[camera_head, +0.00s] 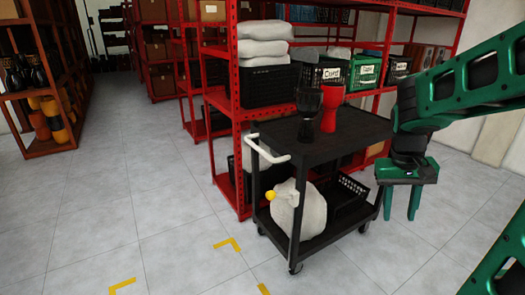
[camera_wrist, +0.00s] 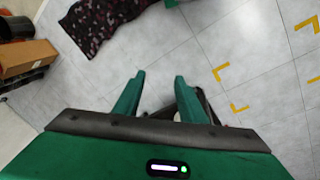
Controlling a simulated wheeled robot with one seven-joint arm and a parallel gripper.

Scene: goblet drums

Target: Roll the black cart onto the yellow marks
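The black cart (camera_head: 345,137) stands upright on the tiled floor in front of the red shelving. Its white handle (camera_head: 266,150) is at its left end. A black goblet drum (camera_head: 308,112) and a red goblet drum (camera_head: 331,108) stand on its top. Its lower shelf holds a pale sack (camera_head: 296,213) and a black crate (camera_head: 350,190). Yellow corner marks (camera_head: 228,243) lie on the floor left of and in front of the cart, and also show in the wrist view (camera_wrist: 220,71). My gripper (camera_head: 400,219) points down, open and empty, right of the cart and apart from the handle.
Red shelving (camera_head: 238,105) with crates and sacks stands close behind the cart. A brown rack (camera_head: 48,145) with drums is at the far left. The floor between them is clear. A dark patterned cloth-like thing (camera_wrist: 105,22) shows in the wrist view.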

